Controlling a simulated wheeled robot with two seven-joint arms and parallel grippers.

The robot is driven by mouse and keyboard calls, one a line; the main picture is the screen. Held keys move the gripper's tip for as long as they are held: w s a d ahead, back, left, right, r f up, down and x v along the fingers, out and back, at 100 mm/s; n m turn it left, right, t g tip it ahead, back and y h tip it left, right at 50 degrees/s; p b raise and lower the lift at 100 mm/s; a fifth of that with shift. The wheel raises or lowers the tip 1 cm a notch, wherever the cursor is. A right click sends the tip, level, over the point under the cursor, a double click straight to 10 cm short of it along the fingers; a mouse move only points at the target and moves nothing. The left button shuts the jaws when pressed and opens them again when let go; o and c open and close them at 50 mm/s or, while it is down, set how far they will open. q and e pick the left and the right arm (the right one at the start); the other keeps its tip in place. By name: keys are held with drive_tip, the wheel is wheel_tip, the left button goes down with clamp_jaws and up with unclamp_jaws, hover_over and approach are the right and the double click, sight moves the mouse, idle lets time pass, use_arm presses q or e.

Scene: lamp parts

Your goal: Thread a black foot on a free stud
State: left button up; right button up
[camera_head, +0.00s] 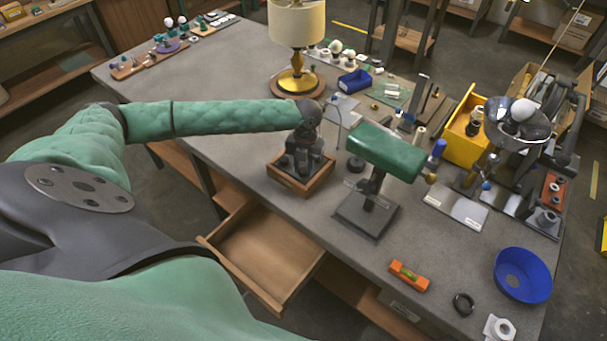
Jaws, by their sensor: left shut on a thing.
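My left gripper (303,158) points down into a small open wooden box (287,184) at the table's front edge. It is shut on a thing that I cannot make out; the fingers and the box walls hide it. A small dark round piece (355,163) lies on the table just right of the gripper; I cannot tell whether it is a black foot. A lamp with a green shade (374,150) stands upright on a dark square base (366,212) right of the box. I cannot make out any stud. My right gripper is not in view.
A drawer (262,250) stands open below the box. An orange level (409,276), a black ring (464,303) and a blue bowl (523,275) lie at the front right. A tall lamp (296,30) and a yellow bin (464,140) stand farther back.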

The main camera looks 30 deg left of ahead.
use_arm(q)
drive_tip(key=m, duration=0.2)
drive_tip(key=f+m, duration=0.1)
drive_tip(key=m, duration=0.1)
drive_tip(key=shift+s+y, duration=0.25)
drive_tip(key=shift+y, duration=0.05)
drive_tip(key=shift+r, duration=0.1)
drive_tip(key=shift+d+m+p, duration=0.1)
drive_tip(key=shift+m+p, duration=0.25)
drive_tip(key=shift+m, duration=0.75)
drive_tip(key=m, duration=0.4)
drive_tip(key=shift+m+y+p, duration=0.3)
drive_tip(key=shift+m+y, duration=0.1)
drive_tip(key=o, duration=0.9)
drive_tip(key=shift+c, duration=0.2)
drive_tip(key=shift+o, duration=0.4)
drive_tip(key=shift+w, duration=0.15)
drive_tip(key=shift+r, duration=0.15)
